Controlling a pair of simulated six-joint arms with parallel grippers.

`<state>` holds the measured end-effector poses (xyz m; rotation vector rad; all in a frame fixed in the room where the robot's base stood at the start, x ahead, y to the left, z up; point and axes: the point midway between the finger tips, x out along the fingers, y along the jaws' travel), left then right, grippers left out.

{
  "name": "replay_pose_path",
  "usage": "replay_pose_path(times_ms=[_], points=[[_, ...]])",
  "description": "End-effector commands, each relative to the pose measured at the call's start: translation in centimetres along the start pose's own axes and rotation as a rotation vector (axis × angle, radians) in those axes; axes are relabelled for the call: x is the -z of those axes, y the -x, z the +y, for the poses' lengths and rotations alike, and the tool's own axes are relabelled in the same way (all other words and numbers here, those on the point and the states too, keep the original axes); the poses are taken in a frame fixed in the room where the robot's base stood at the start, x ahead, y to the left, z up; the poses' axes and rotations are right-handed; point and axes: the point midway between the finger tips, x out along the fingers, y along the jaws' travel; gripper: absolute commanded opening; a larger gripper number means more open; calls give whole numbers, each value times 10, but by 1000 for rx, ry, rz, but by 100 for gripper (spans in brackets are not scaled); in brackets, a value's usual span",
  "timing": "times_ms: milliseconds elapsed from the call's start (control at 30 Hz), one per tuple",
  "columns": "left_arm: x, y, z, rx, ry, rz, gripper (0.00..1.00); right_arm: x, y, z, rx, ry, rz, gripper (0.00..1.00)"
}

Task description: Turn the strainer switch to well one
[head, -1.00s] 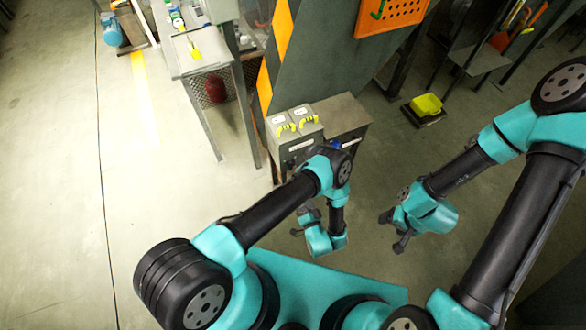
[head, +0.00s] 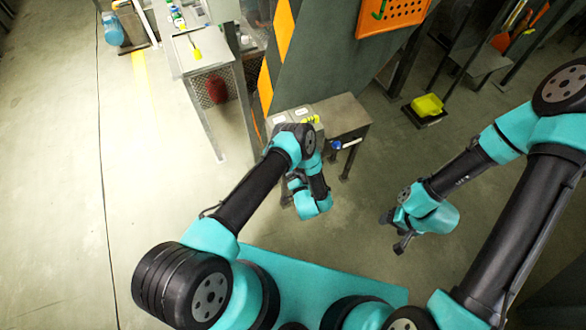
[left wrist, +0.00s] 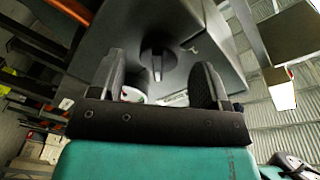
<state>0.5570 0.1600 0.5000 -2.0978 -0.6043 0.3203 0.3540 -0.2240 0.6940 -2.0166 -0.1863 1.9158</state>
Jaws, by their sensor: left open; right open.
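In the left wrist view, a dark round knob with a raised grip, which looks like the strainer switch (left wrist: 158,66), sits on a grey panel. My left gripper (left wrist: 158,84) is open, with one finger at either side of the knob in the picture. I cannot tell whether they touch it; nothing is between them in a grip. In the head view, the grey boxes (head: 343,116) stand behind my left arm, which hides much of their front and the knob. My left gripper is mostly hidden there. My right gripper (head: 395,232) is open and empty over the floor at right.
A yellow handle (head: 310,120) shows on top of the boxes, and a blue and white part (head: 338,145) on their front. A metal table (head: 200,52) is at the back left. The left floor is clear.

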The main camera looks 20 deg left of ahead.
Motion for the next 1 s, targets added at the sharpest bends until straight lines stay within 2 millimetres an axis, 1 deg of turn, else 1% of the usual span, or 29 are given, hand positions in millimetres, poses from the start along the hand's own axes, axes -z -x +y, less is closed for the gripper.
replay_pose_path(times_ms=[33, 100, 200, 467, 900, 1000], points=[[0, -6, 0, 1, 1, -1, 70, 0, 0, 0, 0, 0, 0, 67], [0, -11, 0, 0, -1, -1, 70, 0, 0, 0, 0, 0, 0, 67], [0, -15, 0, 0, -1, 0, 70, 0, 0, 0, 0, 0, 0, 67], [0, -15, 0, -1, -1, 0, 70, 0, 0, 0, 0, 0, 0, 67], [0, -15, 0, -1, -1, 0, 29, 0, 0, 0, 0, 0, 0, 67], [0, -15, 0, -1, -1, 0, 21, 0, 0, 0, 0, 0, 0, 67]])
